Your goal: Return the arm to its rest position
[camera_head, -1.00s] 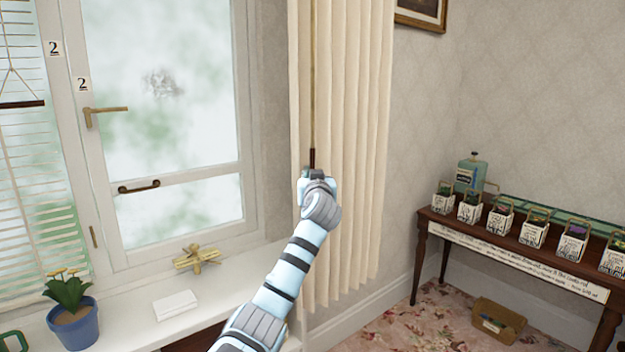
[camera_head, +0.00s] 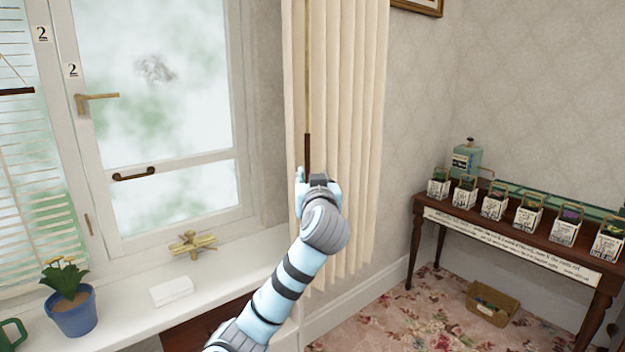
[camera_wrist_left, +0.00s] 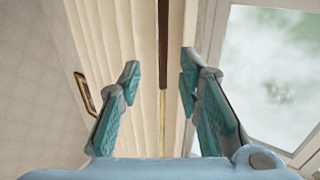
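My left arm reaches up from the bottom middle of the head view to the curtain. My left gripper (camera_head: 306,177) is close to the dark lower end of a thin hanging rod (camera_head: 307,150) in front of the cream curtain (camera_head: 350,120). In the left wrist view the two teal fingers of the gripper (camera_wrist_left: 160,76) are spread wide apart. The rod (camera_wrist_left: 163,72) shows in the gap between them, and neither finger appears to touch it. My right gripper is in neither view.
A dark side table (camera_head: 420,222) holds several seed boxes. A basket (camera_head: 493,303) is on the floor.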

